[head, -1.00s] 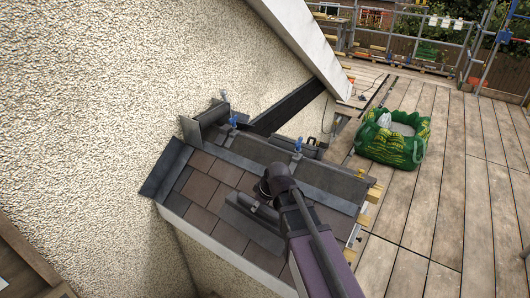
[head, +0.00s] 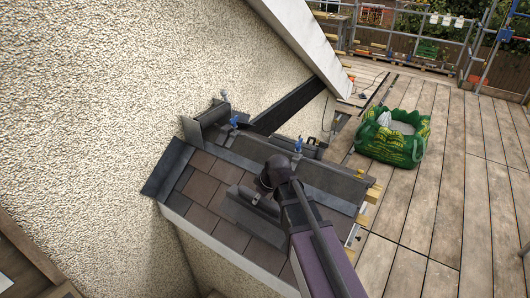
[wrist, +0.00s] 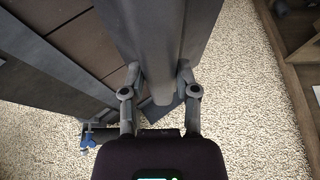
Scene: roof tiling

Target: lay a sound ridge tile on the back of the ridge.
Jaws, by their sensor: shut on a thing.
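My gripper (wrist: 161,78) is shut on a dark grey ridge tile (wrist: 150,35), with one finger on each side of its raised roll. In the head view the held ridge tile (head: 246,212) shows over the brown slope, left of my wrist, which hides part of it. I cannot tell whether it touches the slope. The ridge (head: 262,154) runs beyond it as a dark grey band, from the wall side to the lower right. Blue clamps (head: 298,145) stand along the ridge; a blue one also shows in the wrist view (wrist: 88,137).
Brown tiles (head: 200,183) cover the near slope, edged by dark flashing (head: 166,168) at the pebbledash wall (head: 90,90). A sloping white board (head: 300,40) rises behind. A green bag (head: 394,138) stands on the plank deck (head: 425,205), which is mostly clear at the right.

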